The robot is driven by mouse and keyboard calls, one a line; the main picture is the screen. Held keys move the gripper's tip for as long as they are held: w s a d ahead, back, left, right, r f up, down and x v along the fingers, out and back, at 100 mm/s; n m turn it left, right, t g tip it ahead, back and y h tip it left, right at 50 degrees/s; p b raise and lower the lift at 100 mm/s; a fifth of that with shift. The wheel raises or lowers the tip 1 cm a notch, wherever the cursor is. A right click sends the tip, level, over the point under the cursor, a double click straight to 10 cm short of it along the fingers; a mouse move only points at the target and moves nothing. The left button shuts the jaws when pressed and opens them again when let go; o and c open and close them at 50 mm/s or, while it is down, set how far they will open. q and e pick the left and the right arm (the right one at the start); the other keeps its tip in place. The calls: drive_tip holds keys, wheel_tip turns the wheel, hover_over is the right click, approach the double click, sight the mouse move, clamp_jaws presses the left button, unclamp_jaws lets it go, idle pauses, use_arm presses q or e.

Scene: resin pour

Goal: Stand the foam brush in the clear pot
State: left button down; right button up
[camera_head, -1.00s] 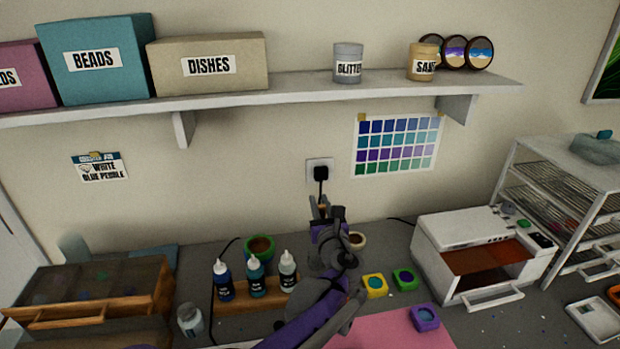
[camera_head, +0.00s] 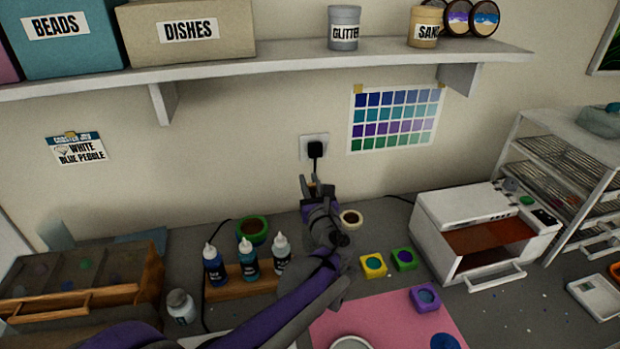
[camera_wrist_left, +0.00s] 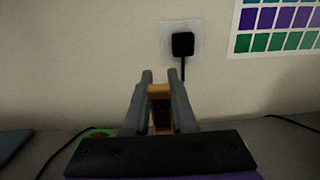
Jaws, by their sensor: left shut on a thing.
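My left gripper (camera_head: 311,186) is raised over the back of the bench, below the wall socket. In the left wrist view its fingers (camera_wrist_left: 160,100) are shut on a narrow tan piece (camera_wrist_left: 160,92), which looks like the handle of the foam brush. The foam end cannot be made out. I cannot tell for sure which vessel is the clear pot. A pale round rim (camera_head: 352,342) shows at the bottom edge, and a small pale cup (camera_head: 351,218) with brown contents stands just right of the gripper. My right gripper is not in view.
A green pot (camera_head: 252,230) and several dropper bottles (camera_head: 248,262) in a wooden rack stand left of my arm. Small yellow (camera_head: 373,265) and green (camera_head: 404,259) moulds lie to the right, near a pink mat (camera_head: 390,318) and white oven (camera_head: 485,232). A shelf (camera_head: 270,68) runs above.

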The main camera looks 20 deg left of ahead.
use_arm(q)
wheel_tip(320, 180, down, 6)
drive_tip(key=b, duration=0.3)
drive_tip(key=shift+r, duration=0.15)
drive_tip(key=shift+f+b, duration=0.95)
drive_tip(key=shift+f, duration=0.1)
drive_tip(key=c, duration=0.7)
unclamp_jaws()
drive_tip(key=shift+o, duration=0.2)
drive_tip(key=shift+s, duration=0.1)
